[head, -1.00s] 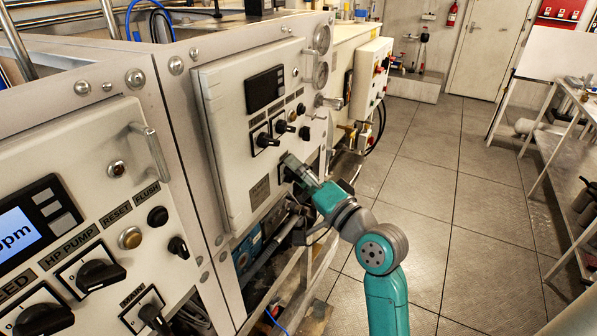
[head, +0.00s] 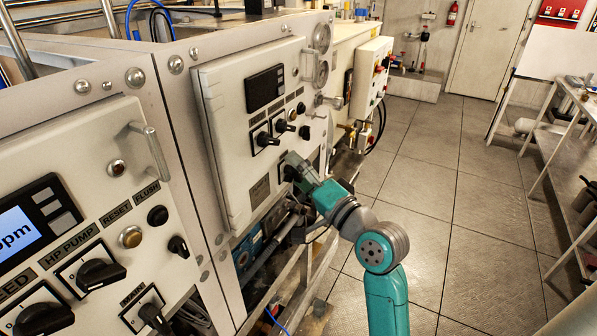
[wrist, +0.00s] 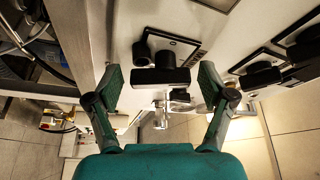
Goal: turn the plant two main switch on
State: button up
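The second panel (head: 232,130) is a pale cabinet door with a dark display and several black knobs. My gripper (head: 294,168) is at this panel's lower right corner, where it hides most of the switch there. In the wrist view, a black rotary switch (wrist: 160,76) with a wide bar handle stands on a dark-edged plate. My gripper (wrist: 161,84) is open, with one green finger on each side of the handle. Gaps show between the fingers and the handle, so it is not gripped.
The nearer panel (head: 80,200) at the left has its own display and knobs. Other black knobs (head: 265,139) sit above my gripper on the second panel. Pipes (head: 270,240) run below it. The tiled floor (head: 420,200) is clear, with a shelf rack (head: 545,160) at the right.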

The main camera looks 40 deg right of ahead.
jog(key=shift+n, duration=0.3)
jog(key=n+t+y, duration=0.1)
jog(key=n, duration=0.2)
jog(key=n+y, duration=0.1)
jog(key=n, duration=0.3)
jog(key=shift+r+t+y, duration=0.15)
jog(key=shift+t+y, duration=0.15)
jog(key=shift+t, duration=0.1)
jog(key=n+y, duration=0.1)
jog(key=n, duration=0.2)
jog(key=n+y, duration=0.2)
jog(key=n, duration=0.1)
jog(key=n+y, duration=0.2)
jog(key=n, duration=0.2)
jog(key=shift+r, duration=0.25)
jog(key=v, duration=1.1)
jog(key=s+a+f+m+g+h, duration=0.2)
jog(key=a+f+m+h, duration=0.2)
jog(key=f, duration=0.7)
jog(key=s+a+f+m+g+h, duration=0.3)
jog(key=a+f, duration=0.5)
jog(key=f, duration=0.3)
jog(key=shift+s+f+m+h, duration=0.2)
jog(key=shift+f+m+h, duration=0.1)
jog(key=shift+m+h, duration=0.45)
jog(key=shift+d, duration=0.1)
jog(key=shift+c, duration=0.2)
